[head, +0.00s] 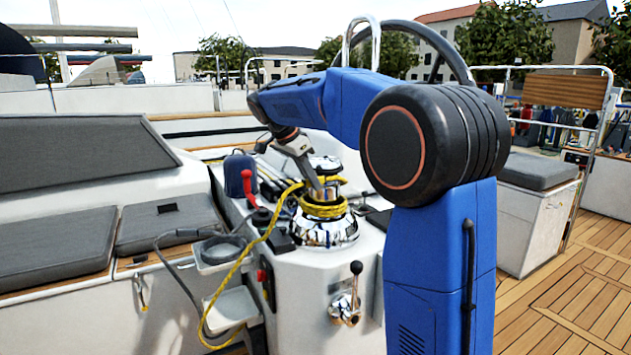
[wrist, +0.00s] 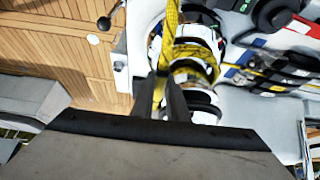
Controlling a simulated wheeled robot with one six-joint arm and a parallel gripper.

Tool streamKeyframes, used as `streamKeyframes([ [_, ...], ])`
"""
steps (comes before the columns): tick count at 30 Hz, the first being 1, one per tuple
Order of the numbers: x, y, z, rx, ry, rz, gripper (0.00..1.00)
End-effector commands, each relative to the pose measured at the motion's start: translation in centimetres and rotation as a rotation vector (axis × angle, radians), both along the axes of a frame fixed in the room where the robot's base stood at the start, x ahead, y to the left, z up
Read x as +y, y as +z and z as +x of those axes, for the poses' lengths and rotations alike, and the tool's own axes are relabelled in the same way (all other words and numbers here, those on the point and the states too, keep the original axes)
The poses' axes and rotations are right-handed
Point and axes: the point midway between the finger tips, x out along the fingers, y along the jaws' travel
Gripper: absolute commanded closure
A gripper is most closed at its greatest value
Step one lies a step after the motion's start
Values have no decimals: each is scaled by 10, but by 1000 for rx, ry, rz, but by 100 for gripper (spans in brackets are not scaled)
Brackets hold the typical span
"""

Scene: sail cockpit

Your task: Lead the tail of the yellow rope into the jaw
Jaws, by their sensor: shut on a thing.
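The yellow rope (head: 256,243) is wrapped around the chrome winch (head: 325,231) in several turns. One part of it runs left over the console edge and hangs in a loop down the front. My gripper (head: 322,196) is at the winch's upper part, in front of the drum. In the wrist view my gripper (wrist: 170,112) is shut on the yellow rope (wrist: 171,38), which runs up out of the frame from between the fingers. The winch (wrist: 196,62) shows just beyond the fingers. The jaw on the winch top is not clearly visible, partly hidden by my gripper.
A lever with a black knob (head: 355,283) projects from the console front. Grey trays (head: 220,253) hang on the console's left side. Open teak deck (head: 575,300) lies to the right.

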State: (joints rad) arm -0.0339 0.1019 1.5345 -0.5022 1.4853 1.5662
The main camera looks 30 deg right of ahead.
Motion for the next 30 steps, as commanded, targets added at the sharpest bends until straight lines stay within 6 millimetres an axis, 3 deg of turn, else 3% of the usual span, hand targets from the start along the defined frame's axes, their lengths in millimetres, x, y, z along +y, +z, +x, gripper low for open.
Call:
streamKeyframes([
  [6,10,0,11,0,-117,0,100],
  [17,11,0,13,0,-139,0,100],
  [26,22,0,32,2,-328,0,100],
  [27,22,0,33,0,-337,0,85],
  [30,22,0,32,-1,-335,0,65],
])
